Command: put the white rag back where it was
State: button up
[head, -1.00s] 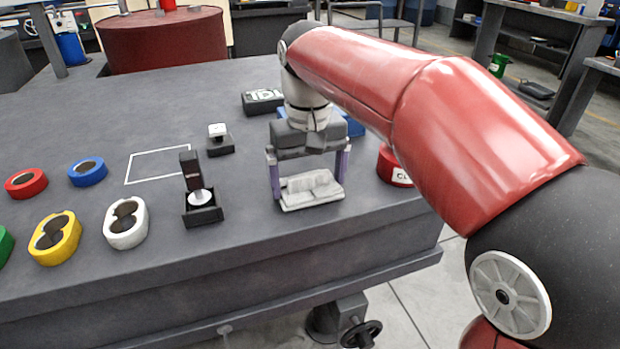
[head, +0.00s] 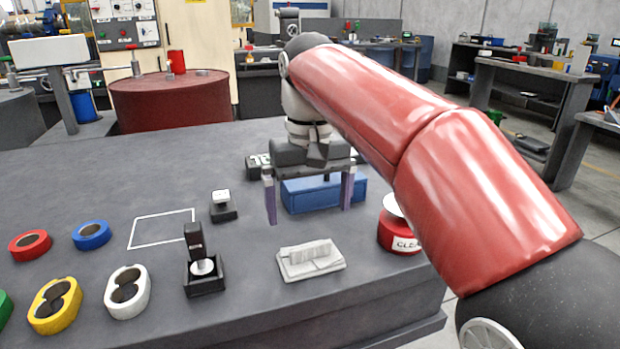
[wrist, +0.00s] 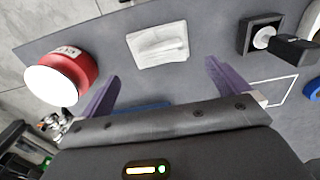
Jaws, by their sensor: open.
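The white rag (head: 310,259) lies folded on the grey table near its front edge, left of the red tin. It also shows in the wrist view (wrist: 158,45), ahead of the fingers and apart from them. My gripper (head: 309,207) is open and empty, raised above the table behind the rag. In the wrist view its two purple fingers (wrist: 163,88) stand wide apart with nothing between them.
A red tin with a white top (head: 398,228) stands right of the rag. A black holder (head: 203,268) stands left of it. A blue box (head: 322,193) is behind my gripper. Coloured rings, including a white one (head: 127,291), and a white outlined rectangle (head: 162,229) are further left.

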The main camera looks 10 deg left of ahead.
jog(key=s+d+r+m+t, duration=0.1)
jog(key=d+r+m, duration=0.1)
jog(key=d, duration=0.6)
jog(key=s+d+f+m+t, duration=0.4)
jog(key=s+d+f, duration=1)
jog(key=d+f, duration=0.2)
jog(key=shift+d+f+t, duration=0.15)
jog(key=shift+d+t, duration=0.15)
jog(key=shift+d, duration=0.7)
jog(key=shift+c, duration=0.3)
